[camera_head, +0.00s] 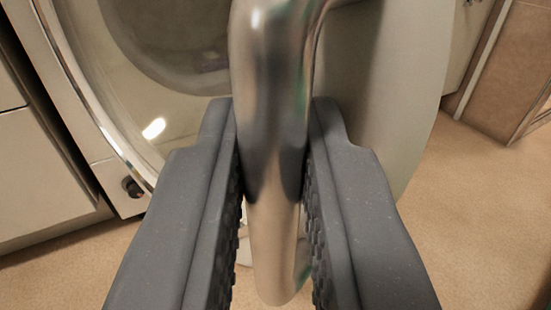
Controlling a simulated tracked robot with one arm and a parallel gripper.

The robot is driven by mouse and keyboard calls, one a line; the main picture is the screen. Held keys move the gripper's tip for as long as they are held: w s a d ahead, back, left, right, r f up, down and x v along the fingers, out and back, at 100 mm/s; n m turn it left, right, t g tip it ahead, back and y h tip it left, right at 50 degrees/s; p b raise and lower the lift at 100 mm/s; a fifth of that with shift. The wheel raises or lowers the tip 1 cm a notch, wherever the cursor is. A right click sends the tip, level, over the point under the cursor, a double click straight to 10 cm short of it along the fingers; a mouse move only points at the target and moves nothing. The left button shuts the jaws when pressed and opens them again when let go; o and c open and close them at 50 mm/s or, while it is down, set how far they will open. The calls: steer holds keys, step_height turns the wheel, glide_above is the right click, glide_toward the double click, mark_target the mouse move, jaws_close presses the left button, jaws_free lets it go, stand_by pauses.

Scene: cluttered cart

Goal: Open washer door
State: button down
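A shiny metal handle (270,70) runs down the middle of the view, upright, and bends at its top right. My gripper (272,125) has one dark grey finger on each side of the handle. Both textured inner pads appear to press against it. The round washer door (410,90) is behind the handle, with a pale outer part at right and glass (165,60) at left. A chrome rim (95,100) curves along its left side. My fingers and the handle hide the middle of the door. I cannot tell how far the door stands from the washer body.
A pale cabinet front (35,175) stands at the left, beside a dark gap. A small dark round part (132,187) sits low on the washer front. Tan floor (475,210) lies open at the right. A brown panel (510,70) stands at the far right.

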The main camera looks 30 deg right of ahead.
steer(key=shift+w+r, duration=0.25)
steer(key=shift+w, duration=0.15)
steer(key=c, duration=1.7)
jaws_free()
steer(key=shift+c, duration=0.2)
steer(key=shift+s, duration=0.15)
steer(key=b+v, duration=0.1)
steer(key=v, duration=1.2)
steer(key=shift+s+a+f+b, duration=0.2)
steer(key=shift+s+f+b, duration=0.1)
steer(key=shift+b, duration=0.1)
